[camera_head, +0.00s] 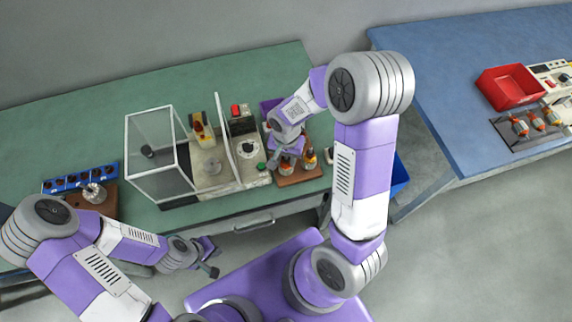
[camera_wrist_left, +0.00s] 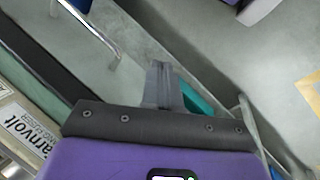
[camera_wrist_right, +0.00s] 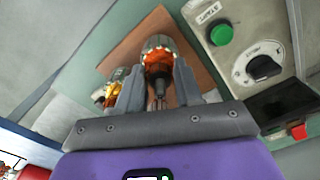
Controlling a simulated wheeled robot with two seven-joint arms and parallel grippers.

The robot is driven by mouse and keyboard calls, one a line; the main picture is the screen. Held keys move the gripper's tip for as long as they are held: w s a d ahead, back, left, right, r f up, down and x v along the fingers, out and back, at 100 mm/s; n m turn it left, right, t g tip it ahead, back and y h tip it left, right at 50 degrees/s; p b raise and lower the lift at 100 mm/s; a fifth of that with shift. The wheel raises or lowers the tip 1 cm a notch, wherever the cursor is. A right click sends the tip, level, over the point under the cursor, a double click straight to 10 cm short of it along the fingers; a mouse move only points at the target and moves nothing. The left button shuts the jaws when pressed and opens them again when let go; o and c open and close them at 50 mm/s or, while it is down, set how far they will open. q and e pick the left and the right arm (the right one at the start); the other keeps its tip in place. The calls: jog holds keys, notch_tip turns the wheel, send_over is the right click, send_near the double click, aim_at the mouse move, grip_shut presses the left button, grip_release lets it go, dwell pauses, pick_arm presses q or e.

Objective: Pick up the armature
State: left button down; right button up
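An orange armature (camera_wrist_right: 158,62) with a silver end stands on a brown board (camera_wrist_right: 200,72) in the right wrist view. A second armature (camera_wrist_right: 112,92) is just left of it, partly hidden by a finger. In the head view an armature (camera_head: 309,159) shows on the board's right side. My right gripper (camera_wrist_right: 158,88) is over the board, its fingers apart on either side of the first armature's shaft; contact cannot be made out. My left gripper (camera_wrist_left: 163,84) has its fingers together, empty, near the green table's front edge in the head view (camera_head: 212,268).
Left of the board stands a winding machine (camera_head: 212,165) with a clear guard (camera_head: 160,150) and a control box with a green button (camera_wrist_right: 221,34). A blue rack (camera_head: 80,179) is at far left. A blue table (camera_head: 450,95) at right holds a red bin (camera_head: 510,87) and more armatures (camera_head: 537,122).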

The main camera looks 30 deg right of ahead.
grip_shut()
jog(key=shift+s, duration=0.15)
jog(key=shift+s+a+f, duration=0.1)
jog(key=r, duration=0.3)
jog(key=r+p, duration=0.1)
jog(key=r, duration=0.6)
jog(key=shift+w+r+p, duration=0.1)
jog(key=shift+w+p, duration=0.15)
jog(key=shift+p, duration=0.15)
